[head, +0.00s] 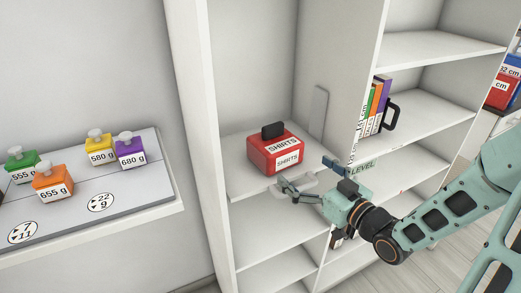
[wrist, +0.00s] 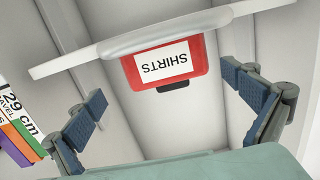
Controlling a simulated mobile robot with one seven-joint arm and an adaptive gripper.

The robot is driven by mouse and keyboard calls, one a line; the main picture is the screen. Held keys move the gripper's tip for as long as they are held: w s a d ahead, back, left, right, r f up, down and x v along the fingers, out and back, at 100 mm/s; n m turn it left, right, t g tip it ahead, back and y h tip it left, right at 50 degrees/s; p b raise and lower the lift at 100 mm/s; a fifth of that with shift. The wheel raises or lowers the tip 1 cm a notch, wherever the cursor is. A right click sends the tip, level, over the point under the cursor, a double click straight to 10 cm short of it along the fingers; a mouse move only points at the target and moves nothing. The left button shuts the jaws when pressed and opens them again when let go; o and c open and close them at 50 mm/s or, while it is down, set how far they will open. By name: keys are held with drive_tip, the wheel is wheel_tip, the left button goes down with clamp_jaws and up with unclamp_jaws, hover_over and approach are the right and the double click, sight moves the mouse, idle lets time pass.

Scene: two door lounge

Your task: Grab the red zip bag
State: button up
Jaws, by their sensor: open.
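The red zip bag (head: 276,152) sits upright on a white shelf in the left bay, with a black handle on top and labels reading SHIRTS. My gripper (head: 306,179) is open and empty, just in front of the shelf edge, to the right of the bag and nearer the camera. In the wrist view the bag (wrist: 165,65) appears upside down, ahead and between the two blue-padded fingers (wrist: 170,104), not touched by them. The shelf's front edge (wrist: 120,42) hides part of the bag there.
A vertical white divider (head: 355,75) separates the bag's bay from shelves with books (head: 376,105) and a black handle or mug (head: 391,115). At left, a ledge (head: 120,215) bears several labelled coloured weights (head: 101,150). Space around the bag is clear.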

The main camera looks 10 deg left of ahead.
sight(276, 144)
drive_tip(key=x, duration=0.2)
drive_tip(key=r+x, duration=0.1)
drive_tip(key=x, duration=0.4)
drive_tip(key=shift+s+a+r, duration=0.1)
drive_tip(key=shift+a+r, duration=0.05)
drive_tip(key=shift+a, duration=0.15)
drive_tip(key=x, duration=0.4)
drive_tip(key=shift+a+r, duration=0.25)
drive_tip(key=c, duration=1.2)
drive_tip(key=shift+o, duration=0.2)
drive_tip(key=shift+r, duration=0.1)
